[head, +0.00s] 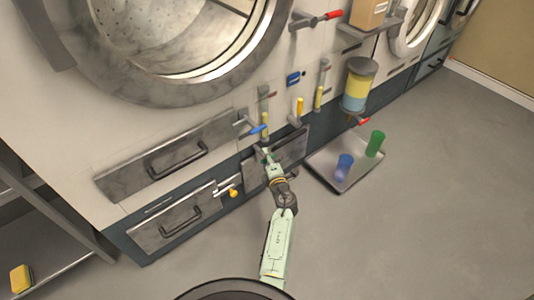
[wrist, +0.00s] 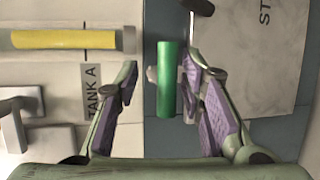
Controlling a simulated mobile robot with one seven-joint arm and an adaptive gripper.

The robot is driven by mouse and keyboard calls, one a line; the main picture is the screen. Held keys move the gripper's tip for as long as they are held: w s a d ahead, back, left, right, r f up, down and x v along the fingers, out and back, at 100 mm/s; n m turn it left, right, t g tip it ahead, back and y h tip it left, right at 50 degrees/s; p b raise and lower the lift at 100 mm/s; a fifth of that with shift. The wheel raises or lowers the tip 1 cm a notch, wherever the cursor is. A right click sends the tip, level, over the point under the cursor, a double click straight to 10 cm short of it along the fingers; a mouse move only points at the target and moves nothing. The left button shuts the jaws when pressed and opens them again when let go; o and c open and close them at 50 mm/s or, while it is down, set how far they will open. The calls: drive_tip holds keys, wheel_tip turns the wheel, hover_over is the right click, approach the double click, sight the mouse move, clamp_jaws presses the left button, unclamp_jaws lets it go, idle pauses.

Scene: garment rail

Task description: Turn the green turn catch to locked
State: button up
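The green turn catch (wrist: 166,80) shows in the wrist view as an upright green bar on a small grey mount on the dark panel strip. My gripper (wrist: 161,64) is open, with one purple-padded finger on each side of the bar and a visible gap to both. Nothing is held. In the head view my gripper (head: 268,156) is at the lower machine front, by a grey drawer panel, and it hides the catch or makes it hard to pick out. Which catch position means locked cannot be read.
A blue-handled valve (head: 256,129) sits just above my gripper. A tray (head: 324,177) with blue and green cups stands on the floor at right. Open floor lies in front.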

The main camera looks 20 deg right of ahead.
drive_tip(key=o, duration=1)
wheel_tip(320, 180, up, 10)
drive_tip(key=shift+w+f, duration=0.15)
drive_tip(key=shift+f, duration=0.1)
drive_tip(key=shift+r, duration=0.35)
drive_tip(key=shift+s+f, duration=0.4)
drive_tip(key=shift+f, duration=0.35)
drive_tip(key=shift+s+d+r+p, duration=0.2)
drive_tip(key=shift+s+r+p, duration=0.1)
drive_tip(key=shift+s+p, duration=0.35)
drive_tip(key=c, duration=0.3)
drive_tip(key=shift+s+d+r, duration=0.1)
drive_tip(key=shift+s, duration=0.15)
drive_tip(key=c, duration=0.7)
drive_tip(key=s+d+r+p, duration=0.3)
drive_tip(key=s+p, duration=0.5)
drive_tip(key=s, duration=0.1)
drive_tip(key=shift+s+r, duration=0.25)
drive_tip(key=shift+r+p, duration=0.1)
drive_tip(key=shift+p, duration=0.2)
